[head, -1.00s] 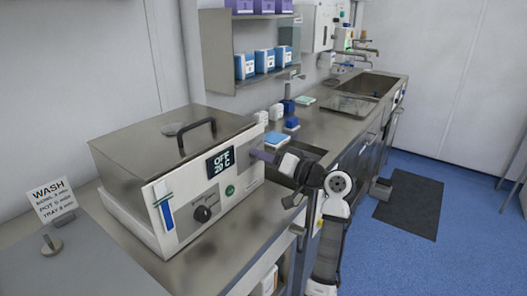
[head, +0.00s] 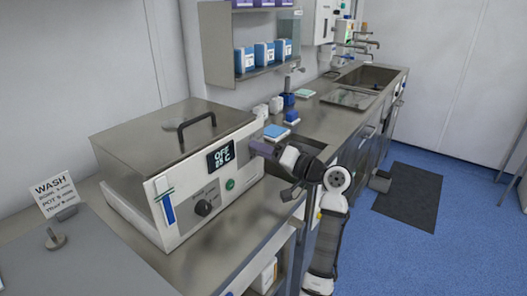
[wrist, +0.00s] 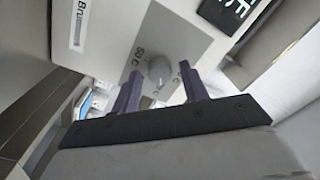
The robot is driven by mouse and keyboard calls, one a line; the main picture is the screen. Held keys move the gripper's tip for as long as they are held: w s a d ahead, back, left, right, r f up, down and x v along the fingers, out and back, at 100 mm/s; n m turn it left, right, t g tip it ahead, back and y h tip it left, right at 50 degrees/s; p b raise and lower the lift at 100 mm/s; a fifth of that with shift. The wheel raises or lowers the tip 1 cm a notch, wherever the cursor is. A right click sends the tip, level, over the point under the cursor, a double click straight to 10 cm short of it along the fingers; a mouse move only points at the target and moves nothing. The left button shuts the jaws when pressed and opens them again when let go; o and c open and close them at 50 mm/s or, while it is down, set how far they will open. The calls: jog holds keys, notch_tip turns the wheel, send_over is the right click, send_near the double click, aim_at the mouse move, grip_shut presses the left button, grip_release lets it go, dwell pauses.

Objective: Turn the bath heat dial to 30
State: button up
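The bath (head: 170,150) is a steel-lidded box with a white front on the counter at left. Its display (head: 221,157) reads OFF, with a blurred lower line that looks like 25 C. In the head view my gripper (head: 258,147) is at the panel right of the display and hides this dial.
A black knob (head: 204,207) and a green button (head: 230,184) are lower on the bath front. A wash sign (head: 54,193) stands at left. Blue boxes (head: 264,54) fill the shelf. A sink (head: 368,76) is at the back. The blue floor at right is mostly clear.

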dwell(0.3)
jog(key=b+v, duration=0.3)
jog(key=v, duration=1)
jog(key=shift+s+d, duration=0.25)
jog(key=shift+d, duration=0.05)
